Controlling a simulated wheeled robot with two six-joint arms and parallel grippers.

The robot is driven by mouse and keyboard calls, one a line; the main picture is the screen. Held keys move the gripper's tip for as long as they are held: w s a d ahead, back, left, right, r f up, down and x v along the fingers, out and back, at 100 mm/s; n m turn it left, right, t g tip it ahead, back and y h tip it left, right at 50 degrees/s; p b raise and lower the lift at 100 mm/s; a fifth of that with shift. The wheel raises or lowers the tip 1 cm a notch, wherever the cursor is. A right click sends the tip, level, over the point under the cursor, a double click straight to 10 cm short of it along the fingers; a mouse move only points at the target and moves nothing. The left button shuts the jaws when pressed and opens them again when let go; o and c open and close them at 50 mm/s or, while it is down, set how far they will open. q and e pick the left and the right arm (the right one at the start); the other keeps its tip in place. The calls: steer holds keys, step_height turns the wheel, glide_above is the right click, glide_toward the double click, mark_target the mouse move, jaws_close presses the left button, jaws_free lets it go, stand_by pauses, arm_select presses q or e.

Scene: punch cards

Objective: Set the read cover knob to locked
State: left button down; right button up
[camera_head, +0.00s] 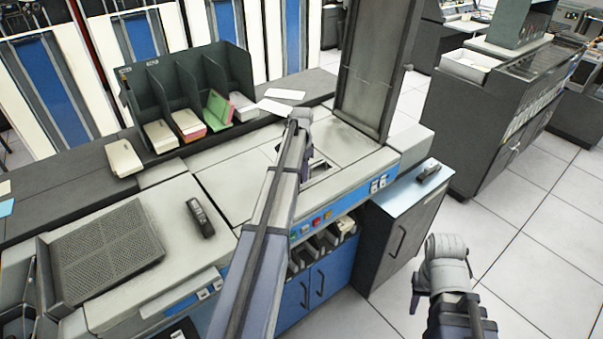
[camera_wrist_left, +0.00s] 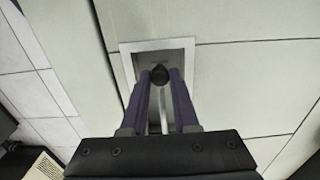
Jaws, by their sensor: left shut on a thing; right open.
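In the left wrist view a small dark knob (camera_wrist_left: 160,74) sits in a pale-framed recess (camera_wrist_left: 187,45) in a light panel. My left gripper (camera_wrist_left: 160,82) is shut on the knob, one finger on each side. Its setting cannot be read. In the head view my left arm reaches over the card machine's pale top (camera_head: 235,185), and its forearm and wrist hide most of the gripper (camera_head: 308,156) and the knob. My right gripper (camera_head: 416,292) hangs low at the right, open and mostly hidden by its own wrist, away from the machine.
A dark card rack (camera_head: 190,85) with card decks stands behind the machine. A tall dark panel (camera_head: 375,65) rises beside the left wrist. A black handheld object (camera_head: 200,217) lies on the left top. Open floor (camera_head: 510,235) lies at the right.

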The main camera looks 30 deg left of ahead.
stand_by(0.6)
arm_select(q)
steer(key=shift+s+a, duration=0.2)
steer(key=shift+s, duration=0.3)
steer(key=shift+s+a, duration=0.15)
steer(key=shift+s, duration=0.35)
steer(key=c, duration=0.9)
jaws_free()
steer(key=shift+r, duration=0.15)
step_height(320, 180, up, 8)
steer(key=p, duration=0.7)
steer(key=shift+f+p, duration=0.2)
steer(key=shift+p, duration=0.2)
